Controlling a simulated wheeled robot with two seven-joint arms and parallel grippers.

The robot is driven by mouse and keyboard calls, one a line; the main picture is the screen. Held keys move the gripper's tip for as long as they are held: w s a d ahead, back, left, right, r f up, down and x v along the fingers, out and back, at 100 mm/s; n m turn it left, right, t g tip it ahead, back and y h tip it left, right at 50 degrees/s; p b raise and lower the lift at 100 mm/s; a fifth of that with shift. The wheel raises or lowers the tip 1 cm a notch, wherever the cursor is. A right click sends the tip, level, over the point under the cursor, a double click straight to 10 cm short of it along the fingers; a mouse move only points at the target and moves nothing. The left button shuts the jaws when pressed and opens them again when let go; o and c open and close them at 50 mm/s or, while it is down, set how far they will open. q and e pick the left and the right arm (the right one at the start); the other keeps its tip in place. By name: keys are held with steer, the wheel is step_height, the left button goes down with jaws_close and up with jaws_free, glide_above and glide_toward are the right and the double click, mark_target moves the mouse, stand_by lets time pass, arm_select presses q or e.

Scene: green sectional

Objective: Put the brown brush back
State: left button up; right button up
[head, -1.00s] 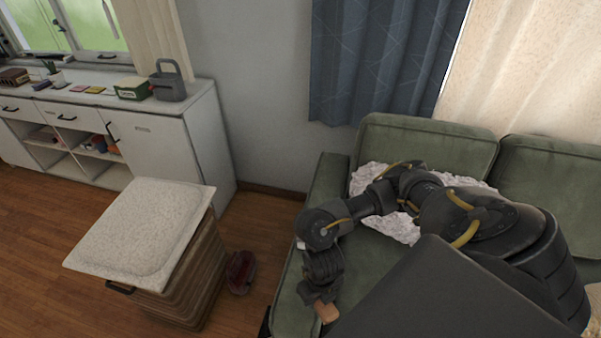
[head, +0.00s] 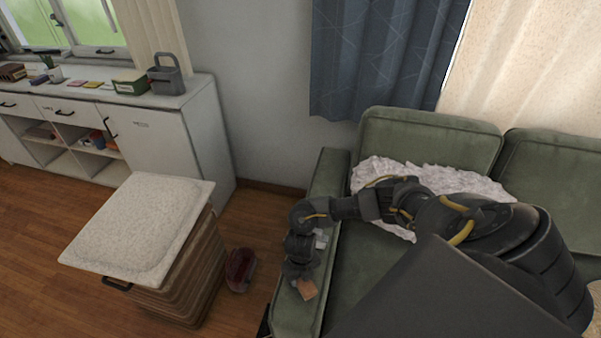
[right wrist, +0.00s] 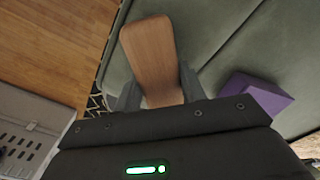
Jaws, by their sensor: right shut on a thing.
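The brown brush (head: 307,290) is in my right gripper (head: 302,277), over the green sofa's left arm in the head view. In the right wrist view its flat, wood-coloured end (right wrist: 148,45) sticks out between the two fingers of the right gripper (right wrist: 157,90), which are shut on it. Its bristles cannot be made out. My left gripper is not in view.
The green sofa (head: 430,140) carries a crumpled white blanket (head: 455,180). A purple block (right wrist: 262,97) lies on the seat. A lidded hamper (head: 150,220) and a dark red object (head: 240,268) stand on the wooden floor. A white cabinet (head: 160,150) bears a grey caddy (head: 166,78).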

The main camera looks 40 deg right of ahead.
steer(key=shift+f, duration=0.35)
steer(key=shift+f, duration=0.1)
steer(key=o, duration=0.9)
steer(key=shift+o, duration=0.2)
